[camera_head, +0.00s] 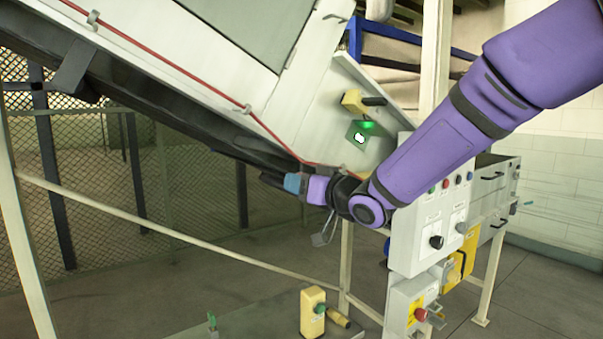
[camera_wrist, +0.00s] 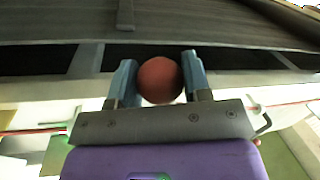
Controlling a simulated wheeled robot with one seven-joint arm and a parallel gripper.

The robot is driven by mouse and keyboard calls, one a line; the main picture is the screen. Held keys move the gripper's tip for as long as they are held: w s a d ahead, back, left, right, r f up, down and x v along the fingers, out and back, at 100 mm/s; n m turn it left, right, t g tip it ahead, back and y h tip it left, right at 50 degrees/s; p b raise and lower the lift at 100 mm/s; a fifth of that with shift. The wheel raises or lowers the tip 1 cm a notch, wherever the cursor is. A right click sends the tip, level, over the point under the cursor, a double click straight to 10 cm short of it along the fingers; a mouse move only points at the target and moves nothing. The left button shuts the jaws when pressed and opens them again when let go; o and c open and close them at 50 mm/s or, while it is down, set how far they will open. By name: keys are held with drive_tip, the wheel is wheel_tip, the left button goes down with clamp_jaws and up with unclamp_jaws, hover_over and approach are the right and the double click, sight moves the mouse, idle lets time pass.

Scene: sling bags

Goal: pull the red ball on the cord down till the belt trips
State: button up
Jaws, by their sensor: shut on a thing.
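In the wrist view the red ball (camera_wrist: 160,80) sits between the two blue fingertips of my gripper (camera_wrist: 158,82), which is shut on it. In the head view my gripper (camera_head: 292,183) is at the lower edge of the sloping conveyor, and the ball is hidden there behind the fingers. The red cord (camera_head: 185,73) runs down along the conveyor's side through small eyelets toward my gripper. It also shows in the wrist view (camera_wrist: 38,131). A lamp (camera_head: 366,125) on the conveyor's side glows green above a small lit sign.
A control box (camera_head: 428,228) with buttons and knobs stands just right of my wrist. A mesh fence (camera_head: 90,170) stands behind. The space below my gripper looks open.

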drive_tip(key=shift+f, duration=0.1)
drive_tip(key=o, duration=1.3)
drive_tip(key=shift+d, duration=0.1)
drive_tip(key=v, duration=1)
drive_tip(key=shift+s+d, duration=0.25)
